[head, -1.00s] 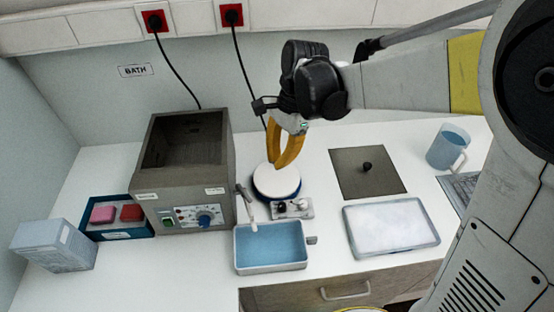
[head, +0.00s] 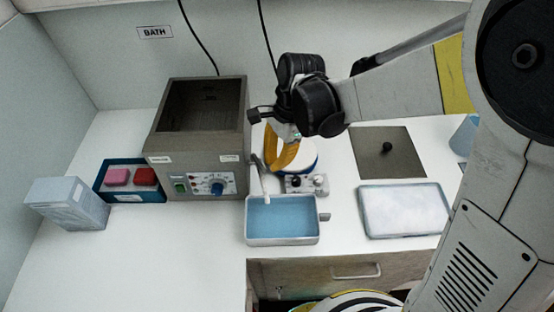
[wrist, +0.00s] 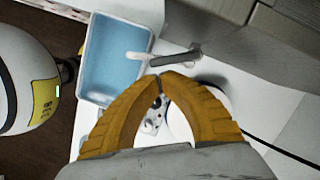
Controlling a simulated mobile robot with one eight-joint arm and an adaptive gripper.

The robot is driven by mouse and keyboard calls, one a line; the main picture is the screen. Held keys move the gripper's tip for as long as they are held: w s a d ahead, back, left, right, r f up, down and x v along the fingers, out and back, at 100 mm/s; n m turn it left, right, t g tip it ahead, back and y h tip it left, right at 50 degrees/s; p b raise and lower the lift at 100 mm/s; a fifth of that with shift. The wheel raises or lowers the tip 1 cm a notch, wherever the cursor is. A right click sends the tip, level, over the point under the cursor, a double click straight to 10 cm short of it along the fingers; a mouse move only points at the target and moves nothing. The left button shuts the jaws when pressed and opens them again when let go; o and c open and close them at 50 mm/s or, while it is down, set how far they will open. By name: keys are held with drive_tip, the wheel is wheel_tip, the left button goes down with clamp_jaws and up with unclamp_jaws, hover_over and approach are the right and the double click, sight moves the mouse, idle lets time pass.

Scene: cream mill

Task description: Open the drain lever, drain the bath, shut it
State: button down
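The bath (head: 163,135) is a grey open-topped box with a dark inside; I cannot tell its water level. The drain lever (head: 256,163) is a grey bar at its right side, above a pale spout (head: 265,188); in the wrist view the lever (wrist: 178,57) lies just beyond my fingertips. A tray (head: 283,241) holding blue water stands under the spout; it also shows in the wrist view (wrist: 84,60). My gripper (head: 270,170) has its yellow fingers together, with nothing seen between them. In the wrist view its tips (wrist: 161,77) are close to the lever; contact is unclear.
A white disc with a blue rim (head: 308,165) and a small knobbed unit (head: 306,184) sit beside the lever. A dark plate with a black knob (head: 388,165) and a white-filled tray (head: 405,211) lie right. A blue rack (head: 131,195) and pale box (head: 66,204) stand left.

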sight(265, 171)
drive_tip(key=shift+s+a+m+t, duration=0.2)
drive_tip(key=shift+s+m, duration=0.1)
drive_tip(key=shift+m, duration=0.35)
drive_tip(key=shift+s+a+m+t, duration=0.15)
drive_tip(key=shift+s+m, duration=0.1)
drive_tip(key=shift+m, duration=0.4)
drive_tip(key=shift+s+a+m+t, duration=0.25)
drive_tip(key=shift+s+a+m, duration=0.25)
drive_tip(key=shift+m, duration=0.6)
drive_tip(key=shift+s+a, duration=0.1)
drive_tip(key=shift+a, duration=0.15)
